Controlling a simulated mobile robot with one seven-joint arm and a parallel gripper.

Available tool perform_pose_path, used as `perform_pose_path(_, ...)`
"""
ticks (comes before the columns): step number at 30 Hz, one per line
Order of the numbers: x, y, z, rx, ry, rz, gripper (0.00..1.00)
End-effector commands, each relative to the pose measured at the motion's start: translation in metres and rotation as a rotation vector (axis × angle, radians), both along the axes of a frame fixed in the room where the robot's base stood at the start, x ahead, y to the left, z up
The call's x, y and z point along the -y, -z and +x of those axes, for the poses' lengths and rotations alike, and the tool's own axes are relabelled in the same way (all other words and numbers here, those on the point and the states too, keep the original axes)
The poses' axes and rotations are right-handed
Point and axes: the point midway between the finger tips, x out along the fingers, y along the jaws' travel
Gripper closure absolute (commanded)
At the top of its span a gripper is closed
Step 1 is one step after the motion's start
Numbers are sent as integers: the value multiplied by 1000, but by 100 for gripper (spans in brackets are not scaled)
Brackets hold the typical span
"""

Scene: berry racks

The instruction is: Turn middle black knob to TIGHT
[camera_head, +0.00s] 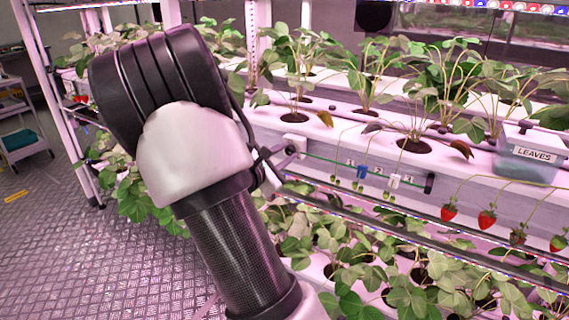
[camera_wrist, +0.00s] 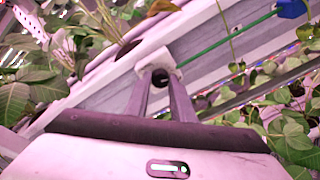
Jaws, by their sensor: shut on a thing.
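The black knob (camera_wrist: 160,75) sits on a white block (camera_wrist: 153,60) at the left end of a taut green line (camera_wrist: 215,38) along the white gutter. My gripper (camera_wrist: 162,84) has its two fingers on either side of the knob and is shut on it. In the head view, my gripper (camera_head: 272,163) reaches the white block (camera_head: 294,142) from the left, partly hidden by my arm. The knob's turn position and any TIGHT marking cannot be read.
A blue clip (camera_head: 362,172) and a white clip (camera_head: 394,181) hang on the line, which ends at a black piece (camera_head: 429,184). Red strawberries (camera_head: 487,219) hang at the right. A LEAVES bin (camera_head: 526,160) stands on the gutter. Plants crowd the shelf below.

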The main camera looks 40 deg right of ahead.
Motion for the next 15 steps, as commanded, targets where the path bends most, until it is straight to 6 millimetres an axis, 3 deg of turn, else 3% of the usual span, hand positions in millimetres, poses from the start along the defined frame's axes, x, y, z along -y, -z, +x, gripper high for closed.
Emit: perform_pose_path(15,0,1,-1,52,0,27,100)
